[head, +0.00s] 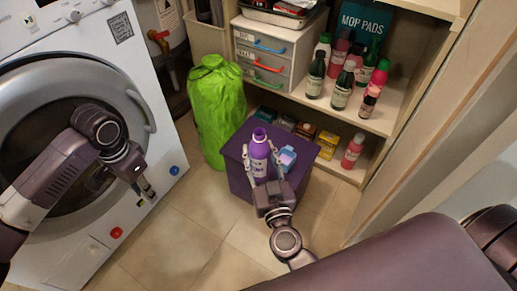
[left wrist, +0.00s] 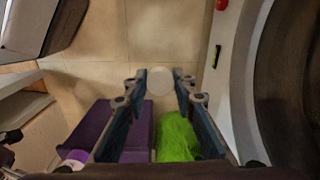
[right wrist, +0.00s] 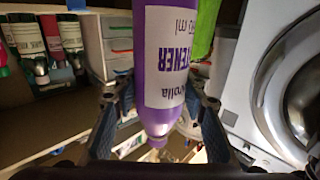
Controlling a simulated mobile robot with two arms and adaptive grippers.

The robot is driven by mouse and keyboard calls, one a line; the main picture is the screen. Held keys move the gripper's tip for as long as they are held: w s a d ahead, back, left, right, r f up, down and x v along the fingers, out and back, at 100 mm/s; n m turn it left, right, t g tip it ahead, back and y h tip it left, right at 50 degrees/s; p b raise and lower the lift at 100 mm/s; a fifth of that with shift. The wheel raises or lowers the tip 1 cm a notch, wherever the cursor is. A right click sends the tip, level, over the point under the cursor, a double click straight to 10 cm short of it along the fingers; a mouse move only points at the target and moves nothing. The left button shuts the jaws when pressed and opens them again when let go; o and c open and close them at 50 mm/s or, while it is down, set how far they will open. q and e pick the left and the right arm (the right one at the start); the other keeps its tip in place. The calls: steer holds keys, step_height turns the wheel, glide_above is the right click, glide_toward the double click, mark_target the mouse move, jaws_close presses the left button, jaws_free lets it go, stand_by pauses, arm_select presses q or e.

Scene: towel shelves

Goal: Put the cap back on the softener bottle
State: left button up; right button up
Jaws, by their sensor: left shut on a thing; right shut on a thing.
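The softener bottle (head: 258,160) is purple with a white label and an open, uncapped mouth. It is upright at the purple stool; I cannot tell whether its base touches the top. My right gripper (head: 262,168) is shut on the bottle's sides; the label fills the middle of the right wrist view (right wrist: 170,60). My left gripper (head: 150,193) is in front of the washing machine, left of the bottle and apart from it. In the left wrist view it is shut on a pale round cap (left wrist: 160,82) at its fingertips. The cap is too small to make out in the head view.
The purple stool (head: 237,178) also bears a light blue packet (head: 287,157) right beside the bottle. A green bag (head: 215,110) stands behind left, and the washing machine (head: 150,90) is at left. Shelves with several bottles (head: 342,90) are at right. Floor in front is clear.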

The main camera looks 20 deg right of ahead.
stand_by(0.4)
steer(key=o, duration=0.7)
jaws_close()
